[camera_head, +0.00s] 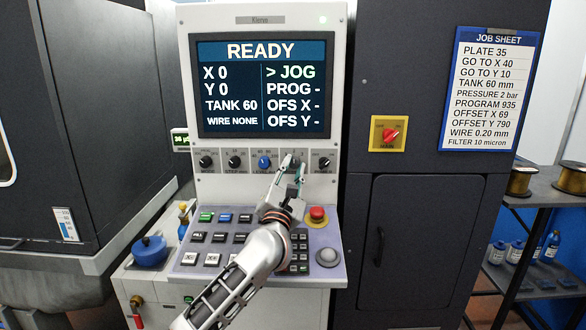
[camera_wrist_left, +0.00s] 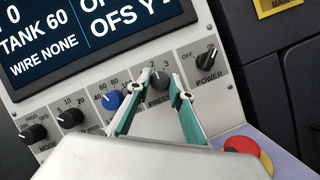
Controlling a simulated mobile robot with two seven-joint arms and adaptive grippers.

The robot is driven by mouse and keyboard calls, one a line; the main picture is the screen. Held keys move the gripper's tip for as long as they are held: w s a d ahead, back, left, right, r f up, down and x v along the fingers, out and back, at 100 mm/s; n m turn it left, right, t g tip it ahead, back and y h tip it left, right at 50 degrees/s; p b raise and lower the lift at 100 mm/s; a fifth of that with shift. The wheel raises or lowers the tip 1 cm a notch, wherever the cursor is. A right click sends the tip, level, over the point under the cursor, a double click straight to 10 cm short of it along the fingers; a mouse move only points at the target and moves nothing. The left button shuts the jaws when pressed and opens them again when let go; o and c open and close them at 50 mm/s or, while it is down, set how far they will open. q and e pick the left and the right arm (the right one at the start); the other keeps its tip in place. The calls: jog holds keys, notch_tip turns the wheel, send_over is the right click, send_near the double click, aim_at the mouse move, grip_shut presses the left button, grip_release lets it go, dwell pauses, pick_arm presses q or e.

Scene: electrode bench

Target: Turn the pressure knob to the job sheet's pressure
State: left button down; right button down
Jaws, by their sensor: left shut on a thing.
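The dark pressure knob (camera_wrist_left: 160,80) is on the panel's knob row under the screen, between the blue knob (camera_head: 264,162) and the power knob (camera_head: 324,163). My left gripper (camera_head: 295,168) is shut on the pressure knob, one finger on each side, as the left wrist view shows. Numbers 2 and 3 show above the knob; its pointer is too small to read. The job sheet (camera_head: 490,90) on the cabinet at right reads pressure 2 bar. My right gripper is in neither view.
The screen (camera_head: 262,90) reads READY, tank 60, wire none. Below the knobs, a sloped keypad (camera_head: 213,237) carries buttons and a red emergency button (camera_head: 316,214). A yellow main switch plate (camera_head: 389,134) is on the cabinet. A shelf with spools stands far right.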

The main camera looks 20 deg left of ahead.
pick_arm(q)
jog(key=c, duration=1.8)
grip_release()
jog(key=v, duration=1.2)
jog(key=shift+s, duration=0.1)
